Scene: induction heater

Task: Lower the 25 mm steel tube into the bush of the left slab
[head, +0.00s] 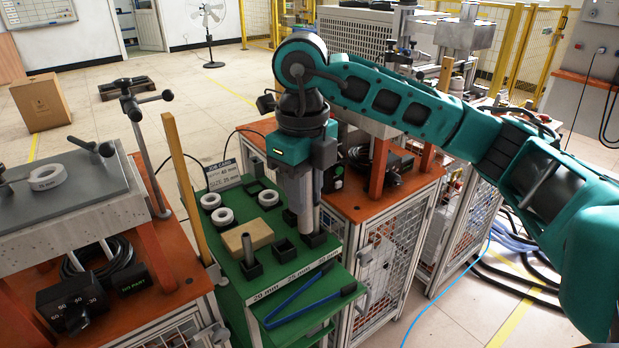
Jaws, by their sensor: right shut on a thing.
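The steel tube (308,214) is a grey upright cylinder over the green bench. My right gripper (307,172) points down and is shut around its upper part. The lower end of the tube is in or just above a black square holder (314,239); I cannot tell which. The left slab (75,210) is a grey plate at the far left, on an orange-topped stand. A white ring-shaped bush (47,177) with a printed label lies on it, well to the left of the gripper. My left gripper is not in view.
The green bench (240,290) holds white rings (222,217), a tan block (248,236), several black holders and blue-handled tongs (300,300). A yellowish post (183,180) and a T-handled clamp (140,120) stand between bench and left slab. An orange-topped machine (375,205) is right of the bench.

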